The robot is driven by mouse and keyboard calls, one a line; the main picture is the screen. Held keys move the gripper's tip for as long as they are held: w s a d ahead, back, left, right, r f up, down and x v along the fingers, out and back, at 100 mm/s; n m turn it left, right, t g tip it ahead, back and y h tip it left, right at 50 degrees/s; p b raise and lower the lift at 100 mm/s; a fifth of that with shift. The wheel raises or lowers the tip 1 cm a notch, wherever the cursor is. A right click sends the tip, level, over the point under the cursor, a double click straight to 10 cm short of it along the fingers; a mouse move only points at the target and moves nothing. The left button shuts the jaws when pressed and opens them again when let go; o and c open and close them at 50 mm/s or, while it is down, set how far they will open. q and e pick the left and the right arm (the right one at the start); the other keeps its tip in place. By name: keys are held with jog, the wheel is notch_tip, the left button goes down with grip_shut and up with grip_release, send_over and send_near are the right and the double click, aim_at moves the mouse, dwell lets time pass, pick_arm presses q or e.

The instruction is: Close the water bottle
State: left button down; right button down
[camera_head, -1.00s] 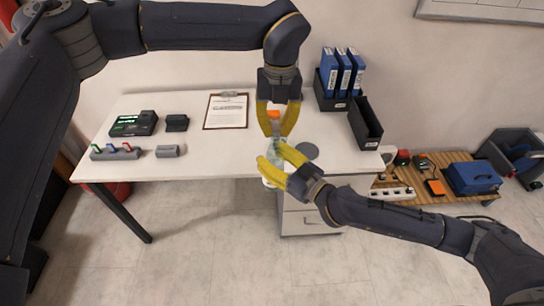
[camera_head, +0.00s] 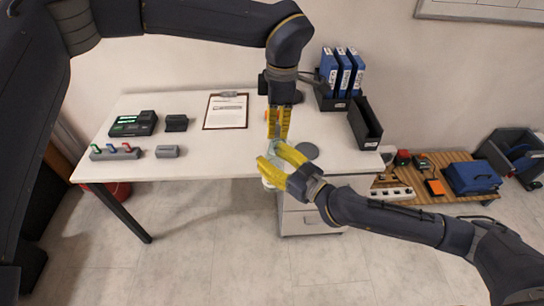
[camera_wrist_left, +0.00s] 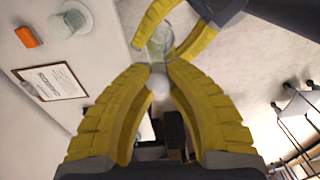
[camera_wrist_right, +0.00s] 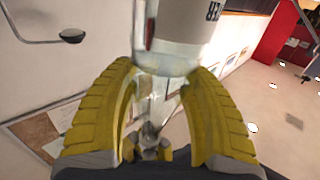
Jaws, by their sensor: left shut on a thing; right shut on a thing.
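My right gripper (camera_head: 274,158) is shut on the clear water bottle (camera_head: 268,184) at the front edge of the table. The right wrist view shows its clear body and pale printed label (camera_wrist_right: 192,22) between and past the yellow fingers (camera_wrist_right: 163,72). My left gripper (camera_head: 277,136) is just above, pointing down at the bottle's top. In the left wrist view its tips (camera_wrist_left: 157,68) are shut on a small pale round cap (camera_wrist_left: 158,82). The bottle (camera_wrist_left: 160,38) shows just beyond them. The fingers hide the contact, so I cannot tell whether the cap touches the mouth.
The white table (camera_head: 225,155) holds a clipboard (camera_head: 226,111), a small orange item (camera_wrist_left: 27,37), a grey disc (camera_head: 308,151), dark devices (camera_head: 133,124) and a rack of coloured pieces (camera_head: 116,153). Blue binders (camera_head: 336,72) and a black tray (camera_head: 365,124) stand at right.

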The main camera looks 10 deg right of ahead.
pick_arm(q)
jog(key=m, duration=0.3)
jog(key=shift+s+d, duration=0.1)
jog(key=m, duration=0.8)
jog(key=shift+s, duration=0.1)
jog(key=m, duration=0.4)
jog(key=c, duration=1.3)
grip_release()
jog(key=r, duration=1.2)
jog(key=shift+d, duration=0.25)
jog(key=shift+f, duration=0.1)
